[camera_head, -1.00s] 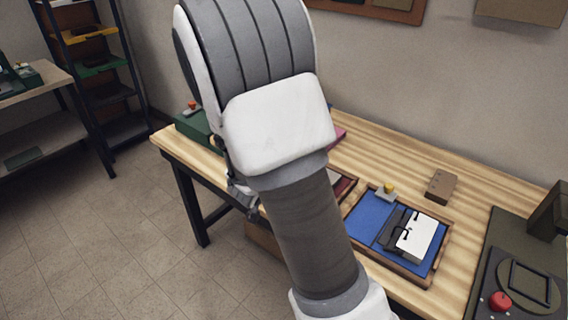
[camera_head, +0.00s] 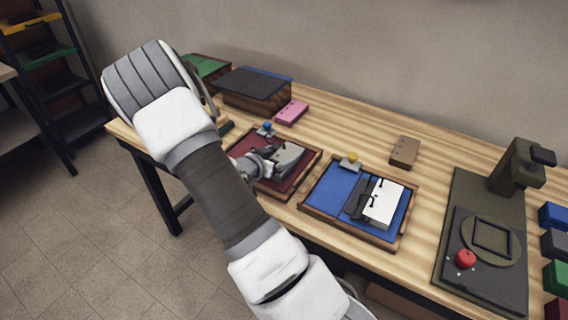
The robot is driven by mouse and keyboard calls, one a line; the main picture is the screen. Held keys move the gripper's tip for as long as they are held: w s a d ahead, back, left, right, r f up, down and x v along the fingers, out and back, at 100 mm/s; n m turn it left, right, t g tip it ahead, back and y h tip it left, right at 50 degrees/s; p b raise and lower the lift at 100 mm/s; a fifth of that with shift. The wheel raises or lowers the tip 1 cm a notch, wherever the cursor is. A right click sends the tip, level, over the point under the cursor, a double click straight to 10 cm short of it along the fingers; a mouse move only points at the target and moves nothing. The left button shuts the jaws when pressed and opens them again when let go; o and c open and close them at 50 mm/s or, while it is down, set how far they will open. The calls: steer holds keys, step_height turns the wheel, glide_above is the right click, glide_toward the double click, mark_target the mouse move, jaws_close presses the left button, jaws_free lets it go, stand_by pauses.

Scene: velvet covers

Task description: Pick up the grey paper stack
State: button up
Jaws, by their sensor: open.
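A grey paper stack (camera_head: 289,155) lies in the dark red tray (camera_head: 306,171) left of the table's middle, partly covered by my gripper. My gripper (camera_head: 266,163) is at the left side of this stack, over the red tray. Its jaws are open, but the fingers are small and partly hidden, so I cannot tell whether they touch the stack. A white paper stack (camera_head: 383,203) with dark rings lies in the blue tray (camera_head: 331,187) to the right.
A brown block (camera_head: 404,151) and a pink block (camera_head: 292,112) lie behind the trays. A dark box (camera_head: 255,89) stands at the back left. A dark green press (camera_head: 462,218) with a red knob stands at the right. Bare wood (camera_head: 345,130) shows behind the trays.

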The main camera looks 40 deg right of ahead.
mark_target(292, 149)
steer(key=shift+f+b+x, duration=0.2)
steer(key=shift+b+x, duration=0.15)
steer(key=shift+x, duration=3.2)
steer(key=shift+w+a, duration=0.1)
steer(key=shift+a, duration=0.05)
steer(key=c, duration=1.3)
